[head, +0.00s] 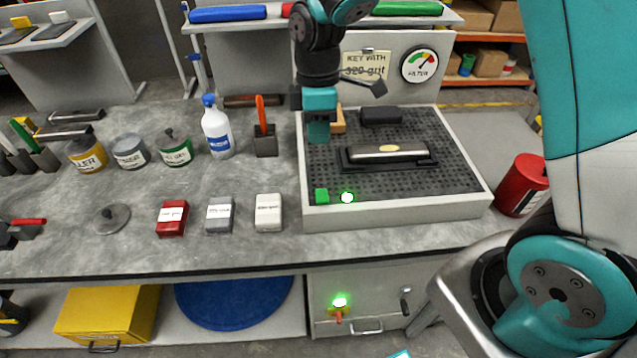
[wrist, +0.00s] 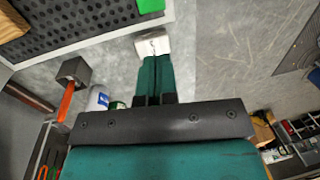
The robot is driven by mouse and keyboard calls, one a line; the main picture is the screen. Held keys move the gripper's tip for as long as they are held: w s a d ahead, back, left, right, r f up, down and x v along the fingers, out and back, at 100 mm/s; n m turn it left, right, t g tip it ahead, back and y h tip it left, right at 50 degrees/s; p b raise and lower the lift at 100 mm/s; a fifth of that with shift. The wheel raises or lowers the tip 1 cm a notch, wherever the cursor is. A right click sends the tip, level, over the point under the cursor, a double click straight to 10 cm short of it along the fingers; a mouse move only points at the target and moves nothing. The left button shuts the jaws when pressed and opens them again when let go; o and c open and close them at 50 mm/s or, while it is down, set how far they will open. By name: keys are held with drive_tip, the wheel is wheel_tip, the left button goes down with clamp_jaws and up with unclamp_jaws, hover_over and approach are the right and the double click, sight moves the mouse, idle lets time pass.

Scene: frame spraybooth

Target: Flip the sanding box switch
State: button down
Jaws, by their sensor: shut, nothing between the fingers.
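The sanding box (head: 395,205) is a grey tray with a perforated black top at the right of the bench. My gripper (head: 318,138) points down above the left side of the box, behind the switch in the head view. It is shut and empty. In the wrist view the shut teal fingers (wrist: 154,62) point toward a white block, and part of the green switch (wrist: 150,5) shows at the top edge. The box's perforated top (wrist: 75,22) fills the upper left.
Red, grey and white blocks (head: 268,212) stand left of the box. A spray bottle (head: 217,130) and a holder with an orange-handled tool (head: 265,140) stand behind them. A frame with a filter gauge rises at the back. A red can (head: 521,185) stands right.

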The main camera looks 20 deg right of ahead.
sight(320, 199)
drive_tip(key=f+p, duration=0.1)
drive_tip(key=f, duration=0.3)
drive_tip(key=s+f+p, duration=0.1)
drive_tip(key=f+p, duration=0.1)
drive_tip(key=f, duration=0.3)
drive_tip(key=s+f+p, duration=0.1)
drive_tip(key=f, duration=0.4)
drive_tip(key=shift+a+p, duration=0.3)
drive_tip(key=shift+p, duration=0.05)
